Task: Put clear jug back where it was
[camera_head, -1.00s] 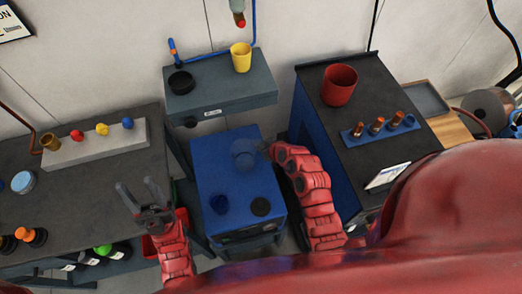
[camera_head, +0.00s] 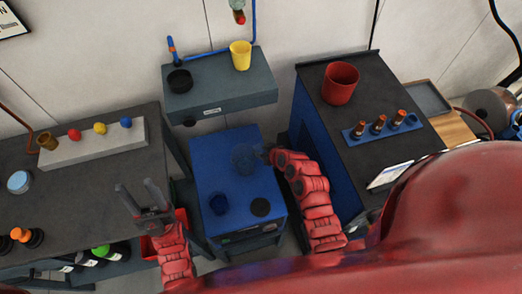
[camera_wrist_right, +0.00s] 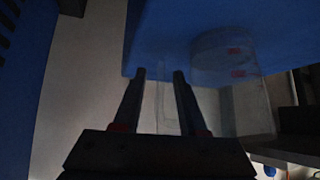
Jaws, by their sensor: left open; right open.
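The clear jug (camera_head: 243,158) is see-through and stands on the blue cart top (camera_head: 212,165), towards its back right. In the right wrist view the jug (camera_wrist_right: 236,85) is on the right, with a pale handle-like strip showing between the fingers. My right gripper (camera_head: 264,154) is at the jug's right side; in the wrist view its two fingers (camera_wrist_right: 158,100) are apart, on either side of that strip. Whether they touch it I cannot tell. My left gripper (camera_head: 143,196) is open and empty, left of the cart.
A red cup (camera_head: 341,83) stands on the right bench.

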